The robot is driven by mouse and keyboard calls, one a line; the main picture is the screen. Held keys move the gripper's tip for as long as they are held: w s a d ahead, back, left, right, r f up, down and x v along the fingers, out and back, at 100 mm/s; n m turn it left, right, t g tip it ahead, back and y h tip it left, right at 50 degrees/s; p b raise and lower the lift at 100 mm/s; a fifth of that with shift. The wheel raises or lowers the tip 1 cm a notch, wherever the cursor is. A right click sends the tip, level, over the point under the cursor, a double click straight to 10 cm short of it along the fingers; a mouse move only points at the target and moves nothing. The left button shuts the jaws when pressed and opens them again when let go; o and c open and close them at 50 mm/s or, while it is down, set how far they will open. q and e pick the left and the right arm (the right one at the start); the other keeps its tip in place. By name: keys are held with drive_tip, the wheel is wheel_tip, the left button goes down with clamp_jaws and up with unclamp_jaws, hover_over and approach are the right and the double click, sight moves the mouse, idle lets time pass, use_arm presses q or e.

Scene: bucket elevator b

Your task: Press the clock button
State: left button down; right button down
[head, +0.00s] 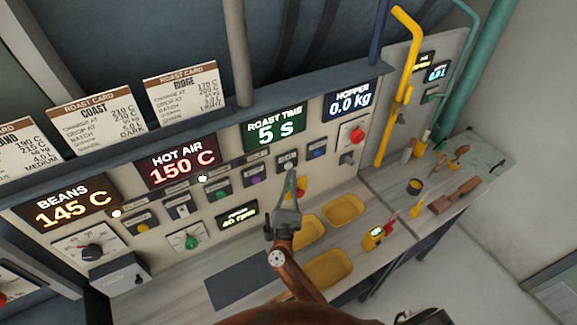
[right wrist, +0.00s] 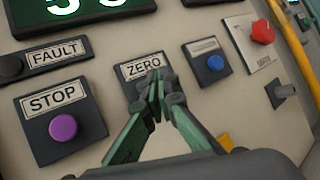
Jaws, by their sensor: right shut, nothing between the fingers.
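No label reading "clock" can be made out. In the right wrist view my right gripper (right wrist: 158,88) is shut and empty, its tips in front of the ZERO button plate (right wrist: 139,71). The tips cover this plate's button, and I cannot tell whether they touch it. The STOP plate's purple button (right wrist: 63,128) is to the left and a blue button (right wrist: 215,62) to the right. In the head view the right gripper (head: 290,178) points up at the panel. My left gripper is out of view.
A red knob (head: 357,135) is on the panel farther right, beside a yellow pipe (head: 384,135). Displays and roast cards (head: 181,95) line the panel's upper left.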

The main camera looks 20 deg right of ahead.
drive_tip(key=s, duration=0.4)
drive_tip(key=s+d, duration=0.1)
drive_tip(key=s, duration=0.1)
drive_tip(key=shift+w+a, duration=0.1)
idle(0.8)
